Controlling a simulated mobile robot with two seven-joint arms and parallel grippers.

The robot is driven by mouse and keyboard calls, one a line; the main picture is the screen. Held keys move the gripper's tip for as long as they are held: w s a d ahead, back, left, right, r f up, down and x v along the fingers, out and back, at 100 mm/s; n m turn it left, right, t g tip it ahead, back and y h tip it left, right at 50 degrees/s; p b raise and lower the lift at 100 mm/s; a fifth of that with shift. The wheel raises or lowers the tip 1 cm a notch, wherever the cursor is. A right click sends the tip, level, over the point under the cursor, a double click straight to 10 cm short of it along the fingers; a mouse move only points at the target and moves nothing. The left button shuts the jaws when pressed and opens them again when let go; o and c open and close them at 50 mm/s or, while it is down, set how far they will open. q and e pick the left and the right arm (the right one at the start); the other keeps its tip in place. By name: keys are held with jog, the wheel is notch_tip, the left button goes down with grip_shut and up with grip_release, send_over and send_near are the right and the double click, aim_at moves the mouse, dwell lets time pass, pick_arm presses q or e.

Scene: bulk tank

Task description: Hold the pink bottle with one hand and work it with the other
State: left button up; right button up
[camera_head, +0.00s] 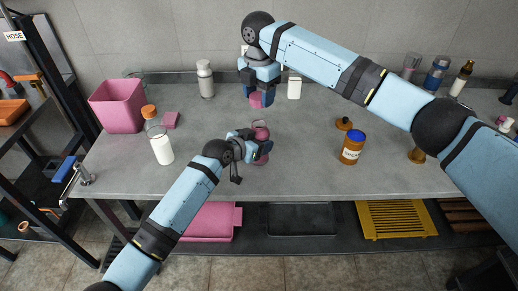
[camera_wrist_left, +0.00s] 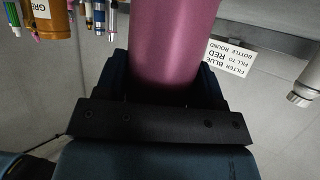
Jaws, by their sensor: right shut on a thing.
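The pink bottle (camera_head: 261,131) stands near the middle of the grey bench. My left gripper (camera_head: 260,147) is around its body, with a finger on each side. In the left wrist view the pink bottle (camera_wrist_left: 175,40) lies between the fingers of my left gripper (camera_wrist_left: 165,85); I cannot tell whether they press on it. My right gripper (camera_head: 258,88) is behind the bottle and apart from it, pointing down. It is shut on a small pink piece (camera_head: 257,100), which shows below its fingers. The fingers hide most of this piece.
A pink bin (camera_head: 118,106), an orange-capped bottle (camera_head: 149,112) and a white bottle (camera_head: 161,146) stand at left. A grey bottle (camera_head: 205,78) and white container (camera_head: 294,86) stand behind. An amber jar with blue lid (camera_head: 352,147) stands right. The front middle bench is clear.

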pick_arm(q)
jog(key=c, duration=0.6)
jog(key=shift+c, duration=0.2)
pick_arm(e)
send_over(259, 127)
jog(key=shift+f, duration=2.45)
jog(key=shift+f, duration=0.9)
jog(key=shift+f, duration=0.5)
pick_arm(q)
grip_shut()
pick_arm(e)
jog(key=shift+f, duration=0.1)
jog(key=shift+m, duration=1.7)
